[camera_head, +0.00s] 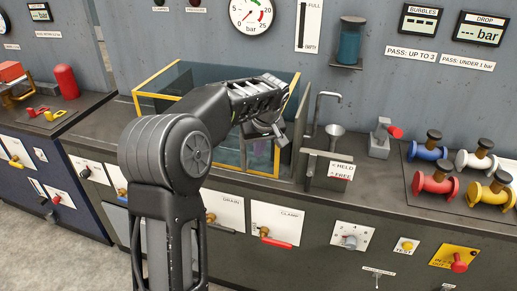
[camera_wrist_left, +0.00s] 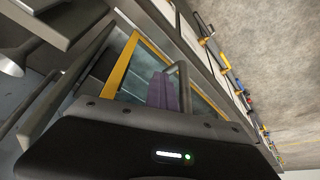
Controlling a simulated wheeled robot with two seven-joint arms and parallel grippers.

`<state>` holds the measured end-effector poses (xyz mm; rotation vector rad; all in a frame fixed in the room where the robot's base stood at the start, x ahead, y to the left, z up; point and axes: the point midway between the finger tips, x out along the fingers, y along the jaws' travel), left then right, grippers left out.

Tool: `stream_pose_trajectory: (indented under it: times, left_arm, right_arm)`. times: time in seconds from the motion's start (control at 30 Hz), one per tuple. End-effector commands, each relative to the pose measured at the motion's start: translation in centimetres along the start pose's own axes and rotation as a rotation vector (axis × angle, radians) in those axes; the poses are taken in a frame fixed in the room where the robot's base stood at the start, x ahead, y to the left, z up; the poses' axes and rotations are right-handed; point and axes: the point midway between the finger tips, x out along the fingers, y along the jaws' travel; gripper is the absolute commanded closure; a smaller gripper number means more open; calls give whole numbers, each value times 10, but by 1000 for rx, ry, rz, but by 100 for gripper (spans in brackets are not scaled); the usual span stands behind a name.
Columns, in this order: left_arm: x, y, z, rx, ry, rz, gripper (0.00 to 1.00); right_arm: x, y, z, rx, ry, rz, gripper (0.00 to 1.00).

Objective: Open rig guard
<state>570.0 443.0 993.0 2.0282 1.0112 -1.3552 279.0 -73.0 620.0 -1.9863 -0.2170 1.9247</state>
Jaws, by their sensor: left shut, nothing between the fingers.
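The rig guard (camera_head: 172,82) is a clear box with yellow frame edges on the bench against the back wall. My left arm crosses in front of it and hides much of its front. My left gripper (camera_head: 277,138) is at the guard's front right corner, pointing down, shut with nothing held. In the left wrist view the guard's yellow frame (camera_wrist_left: 122,66) lies just beyond the gripper body. A purple piece (camera_wrist_left: 162,92) and a curved grey bar (camera_wrist_left: 184,85) show in front of the pane; I cannot tell whether they touch. My right gripper is out of view.
A held/free lever panel (camera_head: 328,170), a tap (camera_head: 322,108) and a funnel (camera_head: 335,131) stand right of the guard. Several flanged spools (camera_head: 435,182) lie on a mat at the right. The red clamp handle (camera_head: 276,242) sticks out from the bench front.

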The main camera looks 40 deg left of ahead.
Motion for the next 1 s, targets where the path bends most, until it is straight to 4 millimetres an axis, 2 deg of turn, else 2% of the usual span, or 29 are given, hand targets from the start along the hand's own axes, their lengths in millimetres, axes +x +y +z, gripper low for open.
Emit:
stream_pose_trajectory:
  times: [0.27,0.73,1.0]
  left_arm:
    - [0,0,0,0,0,0,100]
    - [0,0,0,0,0,0,64]
    - [-1,0,0,0,0,0,62]
  right_arm:
    - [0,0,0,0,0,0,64]
    - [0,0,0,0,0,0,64]
    - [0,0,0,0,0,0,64]
